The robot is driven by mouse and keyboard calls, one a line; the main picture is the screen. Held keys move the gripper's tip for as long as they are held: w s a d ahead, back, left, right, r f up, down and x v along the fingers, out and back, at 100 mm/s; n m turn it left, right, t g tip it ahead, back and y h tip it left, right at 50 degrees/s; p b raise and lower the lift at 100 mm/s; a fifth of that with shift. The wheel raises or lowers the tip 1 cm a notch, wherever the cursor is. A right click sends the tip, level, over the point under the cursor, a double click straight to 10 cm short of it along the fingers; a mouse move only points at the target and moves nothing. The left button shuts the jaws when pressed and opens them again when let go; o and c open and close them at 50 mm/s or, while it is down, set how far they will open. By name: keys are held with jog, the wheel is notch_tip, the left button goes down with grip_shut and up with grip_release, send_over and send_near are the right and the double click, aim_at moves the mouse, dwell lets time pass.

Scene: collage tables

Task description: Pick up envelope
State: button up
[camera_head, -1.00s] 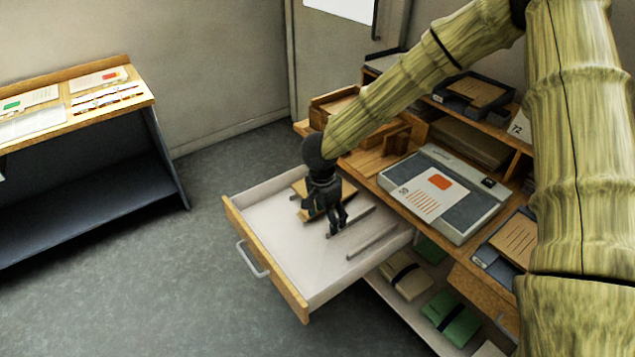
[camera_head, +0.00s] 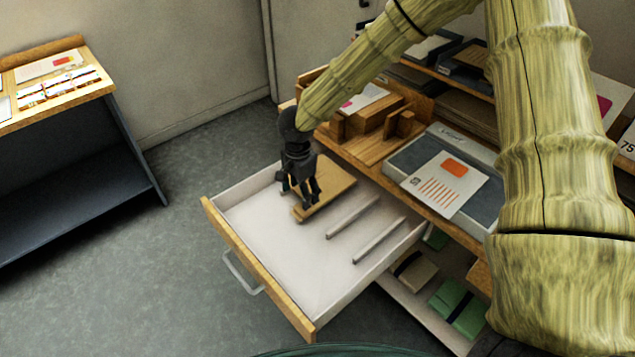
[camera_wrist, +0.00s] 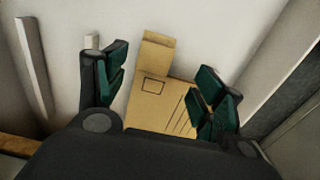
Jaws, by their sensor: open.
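A tan envelope (camera_head: 330,188) lies flat in the open drawer, near its back left side. In the wrist view the envelope (camera_wrist: 158,100) shows a printed rectangle and dark lines, with a narrower piece at its far end. My gripper (camera_head: 300,196) points down over the envelope's left part, with its fingers apart. In the wrist view my gripper's fingers (camera_wrist: 163,80) stand on either side of the envelope, and nothing is held. The gripper body hides the envelope's near end there. I cannot tell whether the fingertips touch the drawer floor.
The pale drawer (camera_head: 262,235) has two thin divider rails (camera_head: 380,241) to the right. A wooden tray (camera_head: 370,125) sits behind the drawer. A dark-sided table (camera_head: 75,175) stands left, across open floor.

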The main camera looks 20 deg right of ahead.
aim_at(301, 210)
jog(key=shift+w+f, duration=0.2)
jog(key=shift+f, duration=0.2)
jog(key=shift+s+f, duration=0.35)
jog(key=shift+s, duration=0.1)
jog(key=shift+s+a+f, duration=0.1)
jog(key=shift+s+f, duration=0.05)
jog(key=shift+f, duration=1.9)
jog(key=c, duration=1)
